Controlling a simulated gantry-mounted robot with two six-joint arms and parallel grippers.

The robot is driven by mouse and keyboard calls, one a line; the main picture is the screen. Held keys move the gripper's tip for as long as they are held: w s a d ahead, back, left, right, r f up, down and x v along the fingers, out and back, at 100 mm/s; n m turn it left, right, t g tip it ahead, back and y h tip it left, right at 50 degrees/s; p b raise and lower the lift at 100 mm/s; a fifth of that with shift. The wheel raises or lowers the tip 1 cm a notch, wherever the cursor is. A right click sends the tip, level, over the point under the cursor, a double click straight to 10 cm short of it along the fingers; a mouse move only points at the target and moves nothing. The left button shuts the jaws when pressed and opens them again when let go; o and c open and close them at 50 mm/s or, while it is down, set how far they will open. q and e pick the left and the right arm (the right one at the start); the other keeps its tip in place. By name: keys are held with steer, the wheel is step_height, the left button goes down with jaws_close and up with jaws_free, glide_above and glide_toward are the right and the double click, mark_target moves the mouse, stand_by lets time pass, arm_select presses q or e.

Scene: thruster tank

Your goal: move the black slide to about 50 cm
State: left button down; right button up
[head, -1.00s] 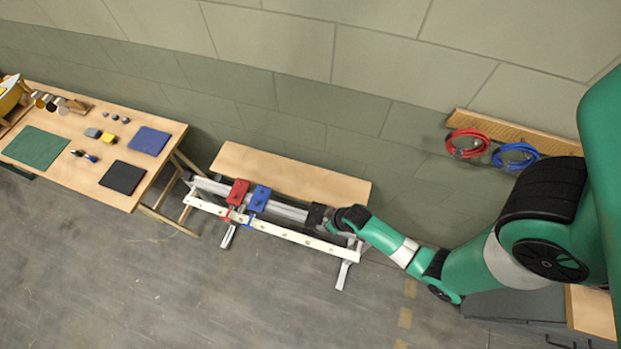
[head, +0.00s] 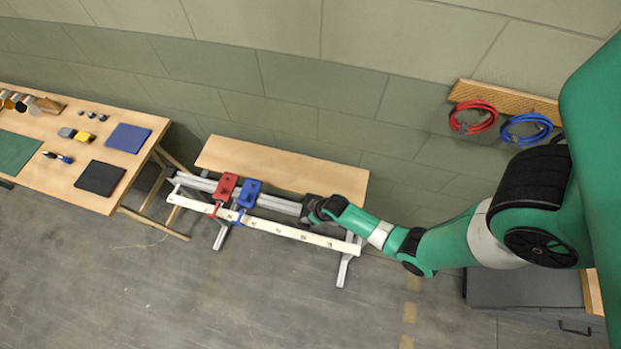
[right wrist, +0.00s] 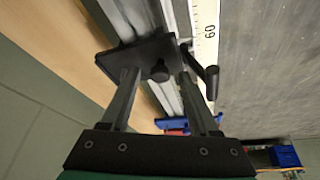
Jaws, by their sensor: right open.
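The black slide (head: 309,207) sits on the silver rail (head: 284,205), right of the red slide (head: 225,186) and the blue slide (head: 248,193). In the right wrist view the black slide's plate (right wrist: 122,60) has a small round knob (right wrist: 160,71). My right gripper (right wrist: 158,76) is open, its fingertips on either side of the knob. I cannot tell whether they touch the slide. The white scale (right wrist: 205,28) beside the rail shows 60 near the slide. In the head view my right gripper (head: 318,212) partly hides the slide. My left gripper is not in view.
A wooden bench (head: 280,168) stands behind the rail, against the wall. A work table (head: 60,120) with mats and small parts is at the left. Red (head: 474,117) and blue (head: 526,130) hose coils hang on the wall at the right. The floor in front is clear.

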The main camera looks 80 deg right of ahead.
jaws_close()
stand_by(1.4)
